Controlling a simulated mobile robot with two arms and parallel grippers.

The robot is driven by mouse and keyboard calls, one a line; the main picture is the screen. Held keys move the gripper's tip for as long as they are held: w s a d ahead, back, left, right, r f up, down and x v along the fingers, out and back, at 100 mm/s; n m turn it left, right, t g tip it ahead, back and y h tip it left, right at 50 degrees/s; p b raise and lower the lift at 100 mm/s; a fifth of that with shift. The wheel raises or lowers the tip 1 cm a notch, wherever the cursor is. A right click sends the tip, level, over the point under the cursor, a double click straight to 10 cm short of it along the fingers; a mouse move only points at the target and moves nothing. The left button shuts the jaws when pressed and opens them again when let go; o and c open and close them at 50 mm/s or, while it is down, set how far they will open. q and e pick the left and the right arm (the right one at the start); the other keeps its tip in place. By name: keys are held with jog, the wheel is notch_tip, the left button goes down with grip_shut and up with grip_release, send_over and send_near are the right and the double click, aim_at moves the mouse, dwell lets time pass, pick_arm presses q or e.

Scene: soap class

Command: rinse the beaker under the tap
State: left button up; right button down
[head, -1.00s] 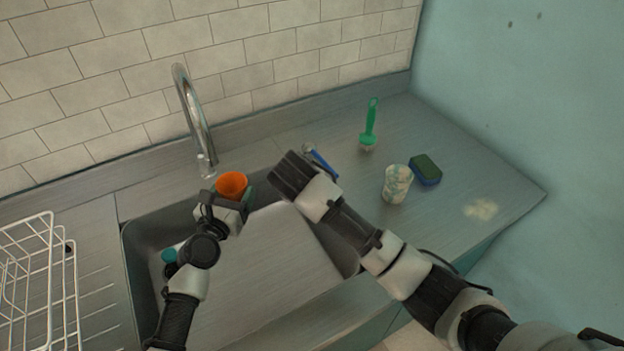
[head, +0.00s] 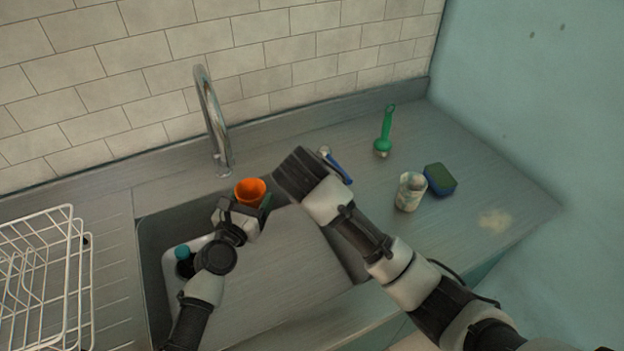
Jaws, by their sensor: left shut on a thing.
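An orange beaker (head: 250,190) is held in my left gripper (head: 246,209), with its open top facing up. It is over the back part of the sink (head: 156,232), in front of and a little right of the tap's base. The tap (head: 214,120) is a tall curved metal spout behind the sink. No water stream shows from it. My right gripper (head: 298,174) hangs over the sink's back right edge, right of the beaker. Its fingertips are too dark and turned to tell whether it is open.
A blue-handled tool (head: 336,166), a green brush (head: 385,132), a patterned cup (head: 411,192) and a green-and-blue sponge (head: 440,180) are on the right counter. A pale stain (head: 495,220) lies there. A teal-topped item (head: 183,254) is in the sink. A white wire rack (head: 45,280) stands left.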

pick_arm(q)
jog(key=s+d+p, duration=0.1)
jog(key=s+d, duration=0.2)
jog(key=s, duration=0.2)
jog(key=shift+s+p, duration=0.25)
jog(key=shift+p, duration=0.05)
dwell(0.4)
jog(key=shift+d+r, duration=0.1)
jog(key=shift+r, duration=0.05)
dwell(0.8)
jog(key=s+d+r+p, duration=0.2)
jog(key=s+r+p, duration=0.2)
jog(key=shift+s+d+p, duration=0.15)
jog(key=shift+d+p, duration=0.1)
jog(key=shift+p, duration=0.1)
dwell(0.8)
